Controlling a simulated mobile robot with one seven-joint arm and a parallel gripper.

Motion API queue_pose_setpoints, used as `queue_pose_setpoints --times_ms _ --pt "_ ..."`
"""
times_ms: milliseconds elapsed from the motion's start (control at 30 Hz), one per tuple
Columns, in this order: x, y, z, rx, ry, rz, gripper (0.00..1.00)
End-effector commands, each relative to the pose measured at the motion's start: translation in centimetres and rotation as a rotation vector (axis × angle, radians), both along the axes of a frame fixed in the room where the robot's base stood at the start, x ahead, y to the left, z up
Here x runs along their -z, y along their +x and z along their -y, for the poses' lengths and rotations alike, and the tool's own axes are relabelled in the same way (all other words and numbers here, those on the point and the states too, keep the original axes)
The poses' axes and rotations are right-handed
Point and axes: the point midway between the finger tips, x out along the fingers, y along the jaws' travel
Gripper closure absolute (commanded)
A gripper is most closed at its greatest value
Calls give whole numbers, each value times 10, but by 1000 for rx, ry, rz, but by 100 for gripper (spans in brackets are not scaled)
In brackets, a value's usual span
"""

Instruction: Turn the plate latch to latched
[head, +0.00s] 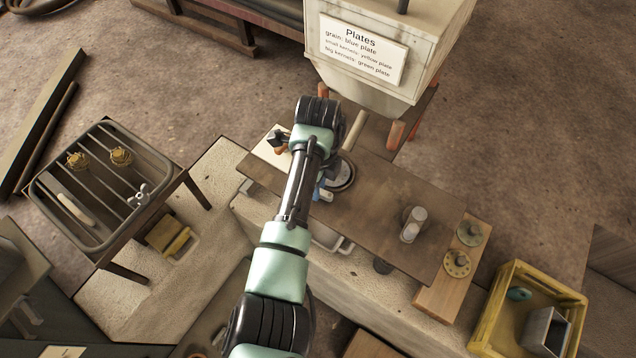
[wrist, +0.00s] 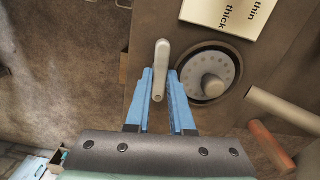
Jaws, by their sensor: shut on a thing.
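The plate latch (wrist: 161,60) is a pale grey lever with rounded ends. In the wrist view it runs nearly up and down, beside the round plate (wrist: 221,66) and left of it. My gripper (wrist: 160,78) has blue fingers, one on each side of the lever, and is shut on it. The plate is a dark-rimmed grey disc with a ring of holes and a pale central knob. In the head view my arm mostly hides the gripper (head: 322,188) and the latch; part of the disc (head: 342,176) shows just right of them.
A hopper (head: 428,45) with a plates sign stands behind. A pale upright handle (head: 413,225) stands on the brown board (head: 375,215). Green (head: 472,232) and yellow (head: 456,263) plates lie on a wooden block at right, near a yellow crate (head: 485,325). A thin/thick card (wrist: 235,15) lies near the disc.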

Motion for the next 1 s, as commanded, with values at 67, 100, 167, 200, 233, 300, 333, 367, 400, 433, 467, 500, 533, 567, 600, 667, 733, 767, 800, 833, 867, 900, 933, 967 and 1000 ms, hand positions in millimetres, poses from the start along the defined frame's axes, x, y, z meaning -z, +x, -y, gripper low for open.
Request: queue_pose_setpoints --times_ms 67,100,167,200,233,300,333,367,400,433,467,500,533,567,600,667,733,767,800,833,867,900,933,967,1000 --pt "-2 0 0 -58 -1 0 100" --pt "-2 1 0 -92 -1 0 100" --pt "-2 1 0 -144 0 1 100" --pt "-2 1 0 -182 -1 1 100" --pt "-2 1 1 -210 -1 0 100" --pt "-2 1 1 -277 -1 0 100" --pt "-2 1 0 -307 -1 0 100" --pt "-2 1 0 -335 0 0 100" --pt "-2 2 1 -373 0 0 100" --pt "-2 2 1 -401 -1 1 100" --pt "-2 2 1 -429 -1 1 100" --pt "-2 2 0 -468 -1 1 100" --pt "-2 2 0 -496 0 2 100" --pt "-2 2 1 -524 0 2 100" --pt "-2 3 1 -562 -1 2 100" --pt "-2 3 0 -620 -1 2 100" --pt "-2 3 0 -687 0 2 100" --pt "-2 3 0 -714 0 2 100" --pt "-2 4 0 -752 0 2 100" --pt "-2 4 0 -781 -1 2 100" --pt "-2 4 0 -810 -1 2 100" --pt "-2 4 0 -847 0 2 100" --pt "-2 4 0 -876 0 2 100" --pt "-2 4 0 -905 0 2 100" --pt "-2 4 0 -942 0 2 100"
